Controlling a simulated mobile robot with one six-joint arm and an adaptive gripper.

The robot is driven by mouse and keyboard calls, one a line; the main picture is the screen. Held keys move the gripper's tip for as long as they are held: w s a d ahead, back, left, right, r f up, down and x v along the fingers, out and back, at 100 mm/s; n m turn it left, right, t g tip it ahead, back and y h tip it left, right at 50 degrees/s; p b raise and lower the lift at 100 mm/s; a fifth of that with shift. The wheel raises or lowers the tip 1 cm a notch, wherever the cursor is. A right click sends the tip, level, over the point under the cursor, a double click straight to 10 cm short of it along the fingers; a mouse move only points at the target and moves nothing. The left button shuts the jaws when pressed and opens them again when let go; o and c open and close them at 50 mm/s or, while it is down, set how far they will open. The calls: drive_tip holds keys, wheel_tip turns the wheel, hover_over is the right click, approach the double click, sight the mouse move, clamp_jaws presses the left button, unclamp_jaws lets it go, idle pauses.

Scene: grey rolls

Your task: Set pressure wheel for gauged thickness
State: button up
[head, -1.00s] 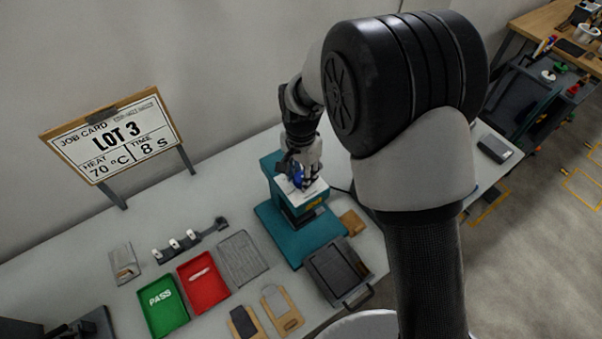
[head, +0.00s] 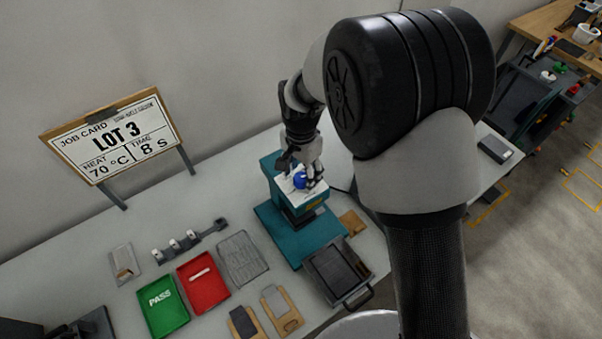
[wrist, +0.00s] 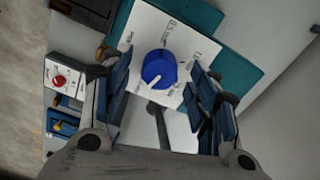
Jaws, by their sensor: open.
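The blue pressure wheel (head: 300,180) sits on the pale top plate of the teal press (head: 289,220). In the wrist view the wheel (wrist: 159,69) is round and blue with a white pointer mark toward its lower edge. Small printed labels around it on the white plate (wrist: 150,30) are too small to read. My gripper (head: 300,175) is open above the press, and in the wrist view its two fingers (wrist: 158,95) stand on either side of the wheel, apart from it.
A job card (head: 115,137) reads LOT 3, heat 70 °C, time 8 s. A green PASS tray (head: 163,307), a red tray (head: 203,281), a wire rack (head: 243,258) and a dark tray with a handle (head: 338,271) lie in front of or beside the press.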

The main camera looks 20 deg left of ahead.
sight(302, 177)
wheel_tip(302, 177, up, 11)
idle(0.3)
drive_tip(key=shift+r, duration=0.1)
drive_tip(key=s+d+r+n+t+b, duration=0.1)
drive_tip(key=s+d+r+b, duration=0.25)
drive_tip(key=d, duration=0.55)
drive_tip(key=s+d+r+n+t+b, duration=0.1)
drive_tip(key=s+d+r+b, duration=0.2)
drive_tip(key=d, duration=0.5)
drive_tip(key=s+d+f+n+t+b, duration=0.1)
drive_tip(key=s+d+f+b, duration=0.1)
drive_tip(key=s+d, duration=0.3)
drive_tip(key=s+d+f+n+t+b, duration=0.1)
drive_tip(key=s+d+f+n+b, duration=0.1)
drive_tip(key=s+d+f, duration=0.3)
drive_tip(key=s+b, duration=0.1)
drive_tip(key=s, duration=0.3)
drive_tip(key=shift+t+b, duration=0.3)
drive_tip(key=shift+a, duration=0.1)
drive_tip(key=shift+c, duration=0.2)
